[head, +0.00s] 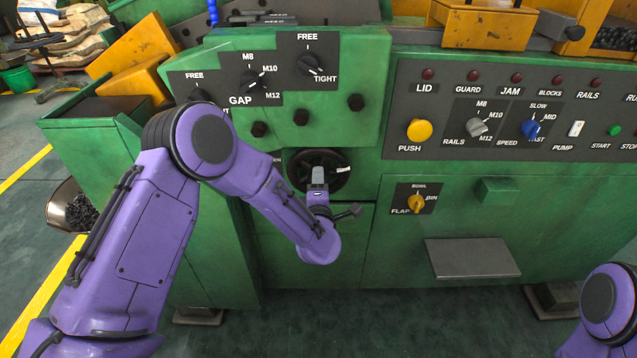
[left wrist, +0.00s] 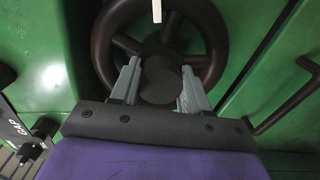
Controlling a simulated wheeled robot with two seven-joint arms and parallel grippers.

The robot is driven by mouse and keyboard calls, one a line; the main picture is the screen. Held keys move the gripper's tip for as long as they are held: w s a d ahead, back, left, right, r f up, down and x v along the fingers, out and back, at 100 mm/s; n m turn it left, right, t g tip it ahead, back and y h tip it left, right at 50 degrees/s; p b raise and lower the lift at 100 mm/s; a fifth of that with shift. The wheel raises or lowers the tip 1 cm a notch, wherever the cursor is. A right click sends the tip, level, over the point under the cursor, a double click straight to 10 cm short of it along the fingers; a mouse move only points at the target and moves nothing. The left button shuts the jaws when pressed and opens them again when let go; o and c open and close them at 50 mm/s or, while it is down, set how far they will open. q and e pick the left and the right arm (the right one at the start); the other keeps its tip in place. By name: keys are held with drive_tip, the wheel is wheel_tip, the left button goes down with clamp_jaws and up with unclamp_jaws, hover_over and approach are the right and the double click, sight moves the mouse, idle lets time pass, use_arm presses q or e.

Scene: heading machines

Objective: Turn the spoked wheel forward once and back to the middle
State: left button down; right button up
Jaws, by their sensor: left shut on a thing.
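The dark spoked wheel (head: 338,160) is on the green machine's front, below the GAP panel. It also shows large in the left wrist view (left wrist: 216,38), with a pale mark on its rim at the top there. My left gripper (head: 319,178) is at the wheel's middle. In the left wrist view its two grey fingers (left wrist: 160,85) stand on either side of the wheel's round dark hub (left wrist: 160,84), shut on it. In the head view the gripper and wrist hide the lower middle of the wheel. My right gripper is out of view; only part of my right arm shows at the lower right.
A dark crank handle (head: 348,212) juts out just below and right of the wheel. The GAP panel (head: 240,85) is above. A grey plate (head: 470,257) sticks out lower right.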

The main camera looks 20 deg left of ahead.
use_arm(q)
drive_tip(key=m, duration=0.4)
drive_tip(key=shift+r+m, duration=0.1)
drive_tip(key=shift+m, duration=0.2)
drive_tip(key=shift+m+p, duration=0.35)
drive_tip(key=shift+m, duration=1.55)
drive_tip(key=c, duration=0.5)
unclamp_jaws()
drive_tip(key=shift+c, duration=0.2)
drive_tip(key=b+v, duration=0.1)
drive_tip(key=v, duration=0.9)
drive_tip(key=shift+s, duration=0.25)
